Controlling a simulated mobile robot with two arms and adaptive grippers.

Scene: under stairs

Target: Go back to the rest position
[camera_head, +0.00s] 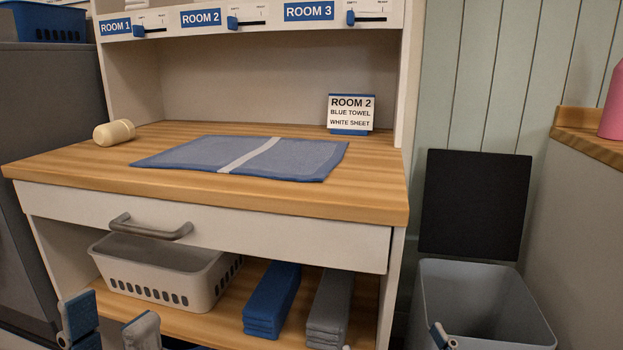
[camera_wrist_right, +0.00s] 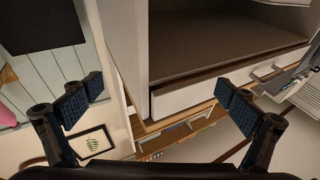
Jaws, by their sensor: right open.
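My left gripper (camera_head: 111,318) shows at the bottom left of the head view, in front of the lower shelf. Its two fingers are apart with nothing seen between them, and its lower part is cut off by the frame edge. My right gripper (camera_wrist_right: 162,98) shows in the right wrist view with its blue-padded fingers wide apart and empty. In the head view only a small tip of it shows at the bottom right, in front of the grey bin (camera_head: 480,300).
A blue towel (camera_head: 240,157) with a pale stripe lies flat on the wooden worktop (camera_head: 370,198). A cream bottle (camera_head: 114,132) lies left of it. A sign (camera_head: 351,112) stands behind. Below are a closed drawer (camera_head: 270,235), white basket (camera_head: 160,275), and folded blue (camera_head: 272,298) and grey towels (camera_head: 331,305).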

